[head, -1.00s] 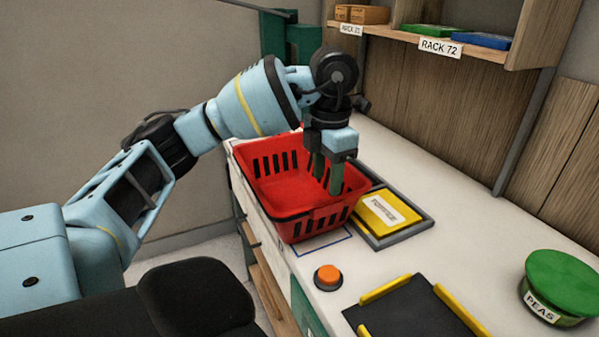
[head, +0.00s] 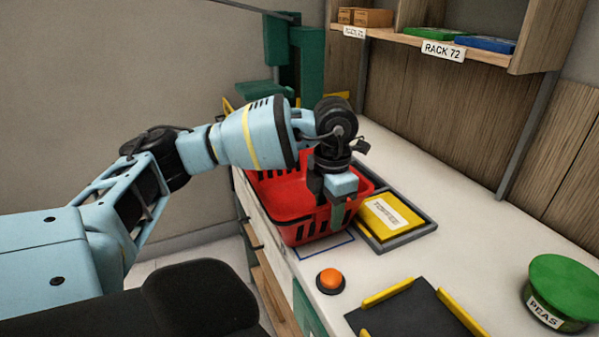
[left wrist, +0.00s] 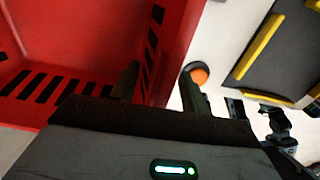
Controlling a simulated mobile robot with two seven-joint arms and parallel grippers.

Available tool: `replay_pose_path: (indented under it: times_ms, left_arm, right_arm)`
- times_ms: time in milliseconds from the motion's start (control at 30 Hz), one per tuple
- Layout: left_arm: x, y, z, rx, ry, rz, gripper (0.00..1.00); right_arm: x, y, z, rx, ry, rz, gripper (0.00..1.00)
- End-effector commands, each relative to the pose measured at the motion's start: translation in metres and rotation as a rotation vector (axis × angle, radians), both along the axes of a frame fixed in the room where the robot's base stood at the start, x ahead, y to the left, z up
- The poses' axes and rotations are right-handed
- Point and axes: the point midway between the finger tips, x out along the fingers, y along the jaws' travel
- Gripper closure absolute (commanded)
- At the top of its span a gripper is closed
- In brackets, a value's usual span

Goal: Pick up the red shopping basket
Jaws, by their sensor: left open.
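The red shopping basket (head: 283,203) stands upright on the white counter, its slotted walls partly hidden by my left arm. It also fills the left of the left wrist view (left wrist: 95,35). My left gripper (head: 327,207) is open and points down at the basket's near wall. In the left wrist view, its fingers (left wrist: 158,90) lie on either side of that wall, one over the inside and one outside. I cannot tell whether either finger touches the wall. My right gripper is not in view.
A yellow box labelled TOFFEE (head: 388,215) lies in a grey tray right beside the basket. An orange button (head: 330,281), a black mat with yellow strips (head: 410,315) and a green-lidded PEAS tub (head: 562,285) are nearer. A shelf (head: 480,52) hangs behind.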

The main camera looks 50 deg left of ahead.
Motion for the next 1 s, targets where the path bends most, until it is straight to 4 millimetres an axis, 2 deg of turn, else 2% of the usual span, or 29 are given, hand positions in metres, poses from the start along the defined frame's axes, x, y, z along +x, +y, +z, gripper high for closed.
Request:
replay_pose_path:
  times_ms: [67, 400, 1000]
  left_arm:
    - [0.0, 0.0, 0.0001, 0.0, 0.0, 0.0, 0.56]
    - [0.0001, 0.0, 0.0004, 0.0, 0.0, 0.0, 1.0]
    - [0.0006, -0.0007, 0.0058, -0.002, -0.002, -0.001, 1.0]
  right_arm:
    - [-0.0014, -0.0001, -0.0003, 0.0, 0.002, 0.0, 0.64]
    - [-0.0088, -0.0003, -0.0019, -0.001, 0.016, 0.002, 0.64]
    - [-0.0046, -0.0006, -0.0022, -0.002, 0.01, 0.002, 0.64]
